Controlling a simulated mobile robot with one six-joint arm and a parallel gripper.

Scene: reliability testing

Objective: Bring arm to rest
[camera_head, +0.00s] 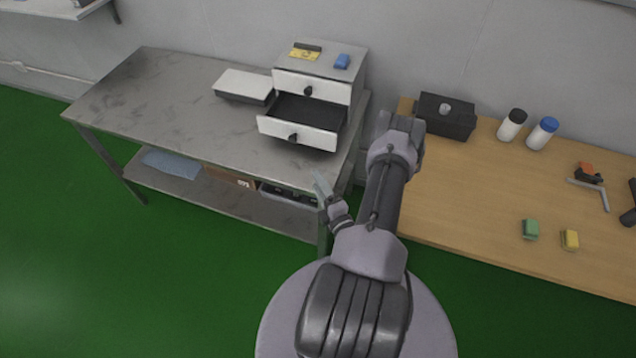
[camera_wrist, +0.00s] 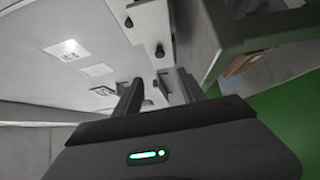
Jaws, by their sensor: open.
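My arm reaches up from my base in the head view and bends back at the elbow, above the gap between the two tables. My gripper (camera_head: 321,186) hangs beside the grey table's front right corner, in front of the drawer unit (camera_head: 312,88). In the wrist view my gripper (camera_wrist: 158,88) has its two fingers apart, with nothing visible between them. The drawer unit's upper drawer is shut. A lower drawer (camera_head: 296,133) is pulled out, and the visible part of its dark inside looks empty.
The grey metal table (camera_head: 170,95) has a white-lidded box (camera_head: 245,84) on it. Green floor is clear at front left.

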